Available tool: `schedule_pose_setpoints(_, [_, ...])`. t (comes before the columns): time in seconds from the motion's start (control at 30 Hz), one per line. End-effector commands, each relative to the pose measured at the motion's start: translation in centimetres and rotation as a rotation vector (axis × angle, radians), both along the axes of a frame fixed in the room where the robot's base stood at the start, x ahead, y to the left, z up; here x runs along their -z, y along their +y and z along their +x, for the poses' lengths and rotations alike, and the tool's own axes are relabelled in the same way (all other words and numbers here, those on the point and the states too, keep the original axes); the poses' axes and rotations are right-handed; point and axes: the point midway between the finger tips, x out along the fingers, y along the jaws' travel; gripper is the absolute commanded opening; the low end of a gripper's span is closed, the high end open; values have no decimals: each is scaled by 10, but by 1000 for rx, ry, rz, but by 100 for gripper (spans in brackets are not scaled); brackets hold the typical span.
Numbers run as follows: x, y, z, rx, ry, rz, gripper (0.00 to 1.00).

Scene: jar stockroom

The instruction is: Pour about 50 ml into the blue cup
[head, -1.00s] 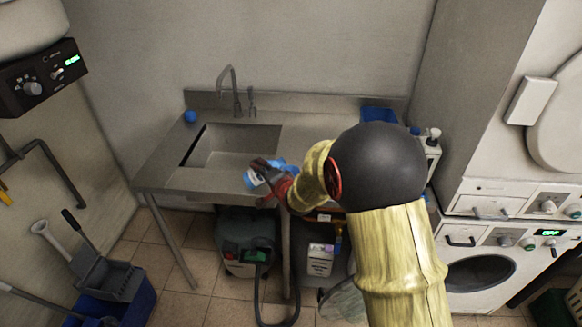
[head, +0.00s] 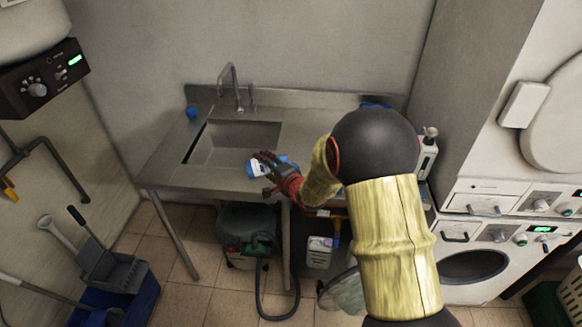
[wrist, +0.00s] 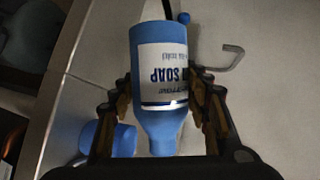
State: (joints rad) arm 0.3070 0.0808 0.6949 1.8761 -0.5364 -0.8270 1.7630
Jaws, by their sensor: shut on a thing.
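My gripper (wrist: 163,95) is shut on a blue soap bottle (wrist: 161,55) with a white label, its fingers on both sides. The label reads upside down in the wrist view, and the narrow neck points towards my palm. In the head view the bottle (head: 257,169) is tilted over the counter by the sink's front right corner, partly hidden by my gripper (head: 272,168). A blue round-sided thing (wrist: 107,138), which looks like the cup, shows at lower left in the wrist view. In the head view my gripper largely hides that spot. I cannot see any liquid flowing.
The steel counter (head: 170,172) holds a sink (head: 235,146) with a tap (head: 233,88). A small blue round thing (head: 192,112) sits at its back left. A white pump bottle (head: 427,152) stands right of my arm. A washing machine (head: 475,265) stands at right.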

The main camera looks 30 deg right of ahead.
Motion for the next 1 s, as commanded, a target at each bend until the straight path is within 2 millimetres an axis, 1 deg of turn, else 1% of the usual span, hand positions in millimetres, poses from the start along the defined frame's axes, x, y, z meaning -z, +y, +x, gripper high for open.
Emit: schedule_pose_setpoints(1.0, [-9, -1, 0, 1, -26, 92, 17])
